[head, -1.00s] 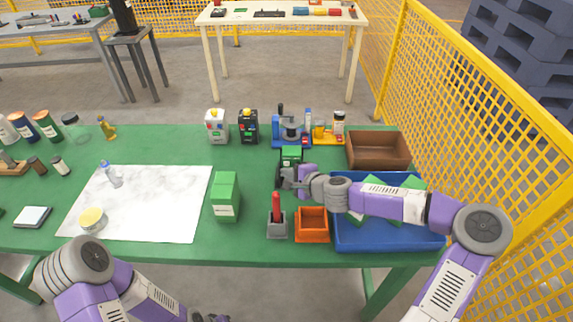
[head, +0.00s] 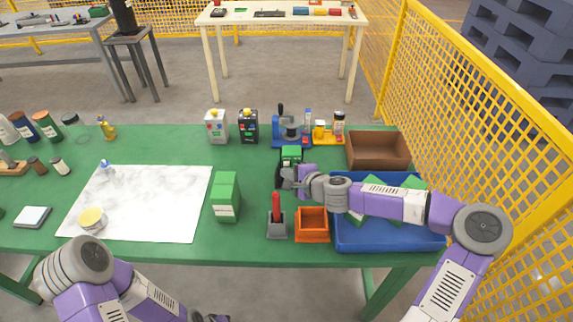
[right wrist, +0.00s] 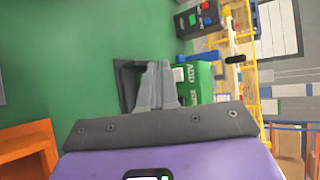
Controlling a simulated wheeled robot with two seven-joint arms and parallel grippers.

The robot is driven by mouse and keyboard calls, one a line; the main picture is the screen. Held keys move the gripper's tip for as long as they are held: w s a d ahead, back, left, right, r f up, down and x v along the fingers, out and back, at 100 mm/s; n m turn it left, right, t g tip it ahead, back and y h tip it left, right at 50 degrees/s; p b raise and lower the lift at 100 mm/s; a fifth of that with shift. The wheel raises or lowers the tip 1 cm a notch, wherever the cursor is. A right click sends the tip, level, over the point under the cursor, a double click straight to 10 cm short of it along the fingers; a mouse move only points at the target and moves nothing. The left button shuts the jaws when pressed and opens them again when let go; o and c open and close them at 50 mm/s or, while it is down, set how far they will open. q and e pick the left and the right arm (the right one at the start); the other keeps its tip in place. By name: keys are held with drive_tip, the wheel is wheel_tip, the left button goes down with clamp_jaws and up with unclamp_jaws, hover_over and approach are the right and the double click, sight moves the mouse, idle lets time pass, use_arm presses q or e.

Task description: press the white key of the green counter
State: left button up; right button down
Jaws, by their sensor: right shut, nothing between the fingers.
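The green counter (head: 291,154) stands on the green table, left of the blue tray. In the right wrist view the counter (right wrist: 203,84) shows the labels "ADD" and what looks like "ZERO". A pale key (right wrist: 179,74) shows at its edge close to the fingers. My right gripper (head: 284,178) is shut and empty, right in front of the counter. In the right wrist view its fingertips (right wrist: 156,72) lie beside the key; I cannot tell whether they touch it. My left gripper (head: 211,317) is barely in view at the bottom edge, its jaws unclear.
Near the right arm are a blue tray (head: 385,241), an orange bin (head: 312,226), a red-handled grey device (head: 277,222) and a green box (head: 226,196). A blue machine (head: 290,130) stands behind the counter. A white sheet (head: 150,205) lies left.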

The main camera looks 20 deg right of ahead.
drive_tip(key=shift+w, duration=0.15)
drive_tip(key=shift+w+d, duration=0.1)
drive_tip(key=shift+w, duration=0.2)
drive_tip(key=shift+w+d, duration=0.15)
drive_tip(key=shift+w, duration=0.25)
idle(0.9)
drive_tip(key=shift+s, duration=0.45)
drive_tip(key=shift+s+a, duration=0.2)
drive_tip(key=shift+s, duration=0.15)
drive_tip(key=shift+s, duration=0.1)
